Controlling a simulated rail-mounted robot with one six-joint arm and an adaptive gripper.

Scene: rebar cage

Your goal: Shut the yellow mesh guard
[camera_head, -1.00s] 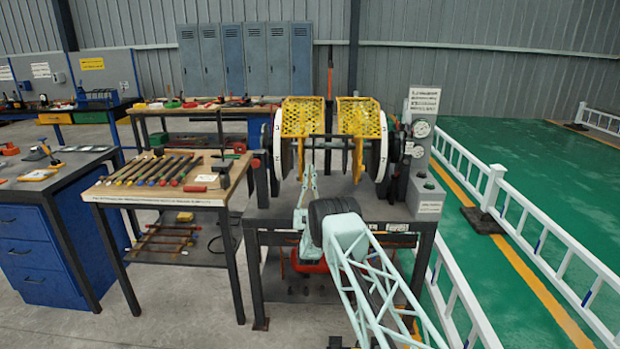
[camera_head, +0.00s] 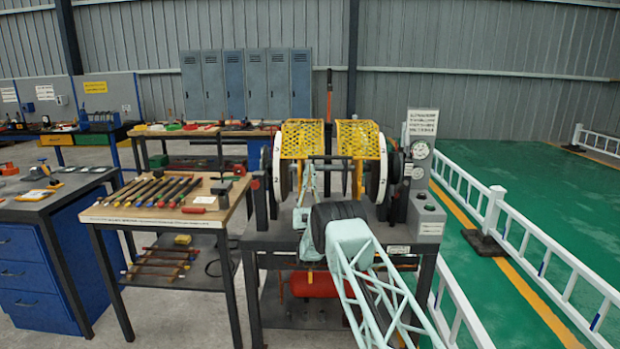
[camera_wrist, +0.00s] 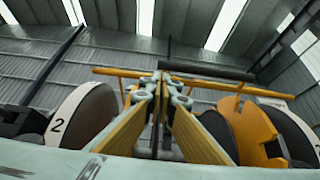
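The yellow mesh guard (camera_head: 302,139) stands raised over the grinder in the head view. It has two perforated panels, with the second panel (camera_head: 358,141) to the right across a gap. White wheel faces marked with numbers flank them, and one marked 2 (camera_wrist: 62,124) shows at left in the wrist view. My gripper (camera_wrist: 163,78) points upward in the wrist view, its fingertips close together with nothing seen between them. A yellow bar (camera_wrist: 215,86) crosses behind the fingertips; contact cannot be told. In the head view my gripper is small and partly hidden by my arm, below the guard.
The machine's dark bench (camera_head: 262,238) carries a grey control box (camera_head: 426,215) with gauges at right. A wooden-topped table (camera_head: 160,214) with several tools stands to the left. A white railing (camera_head: 540,245) runs along the green floor at right.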

